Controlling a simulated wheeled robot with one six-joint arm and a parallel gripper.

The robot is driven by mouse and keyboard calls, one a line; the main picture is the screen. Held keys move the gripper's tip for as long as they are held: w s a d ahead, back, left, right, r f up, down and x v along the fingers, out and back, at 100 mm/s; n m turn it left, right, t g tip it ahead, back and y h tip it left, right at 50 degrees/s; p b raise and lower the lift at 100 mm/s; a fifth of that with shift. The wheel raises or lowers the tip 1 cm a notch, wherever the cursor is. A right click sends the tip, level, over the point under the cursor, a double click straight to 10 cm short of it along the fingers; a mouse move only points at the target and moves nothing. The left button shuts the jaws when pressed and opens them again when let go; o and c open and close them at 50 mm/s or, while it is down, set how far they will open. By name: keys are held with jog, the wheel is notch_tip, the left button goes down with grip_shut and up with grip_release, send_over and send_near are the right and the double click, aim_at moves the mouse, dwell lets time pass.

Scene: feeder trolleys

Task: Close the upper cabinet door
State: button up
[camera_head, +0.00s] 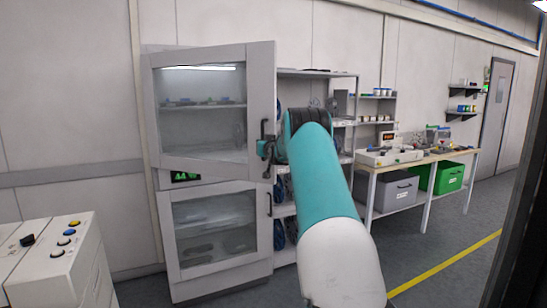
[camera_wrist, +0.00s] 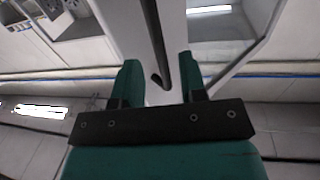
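The upper cabinet door (camera_head: 262,75) has a grey frame and a glass pane. In the head view it stands slightly ajar, its right edge swung out from the cabinet. Its dark handle (camera_head: 264,128) is on the right edge. My gripper (camera_head: 266,149) is at the lower part of this handle. In the wrist view, my gripper (camera_wrist: 159,62) has its two green fingers apart, with the dark handle (camera_wrist: 157,50) between them. Gaps show on both sides of the handle. The exact fingertip contact is partly hidden in the head view.
The lower cabinet door (camera_head: 263,235) is below and looks shut. An open shelf rack (camera_head: 315,74) stands right of the cabinet, partly behind my arm. A workbench (camera_head: 440,157) with bins is further right. A control console (camera_head: 35,262) stands at the lower left.

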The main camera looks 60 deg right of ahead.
jog(key=b+v, duration=0.4)
jog(key=v, duration=0.8)
jog(key=shift+a+b, duration=0.2)
jog(key=shift+b, duration=0.2)
jog(key=shift+c, duration=0.4)
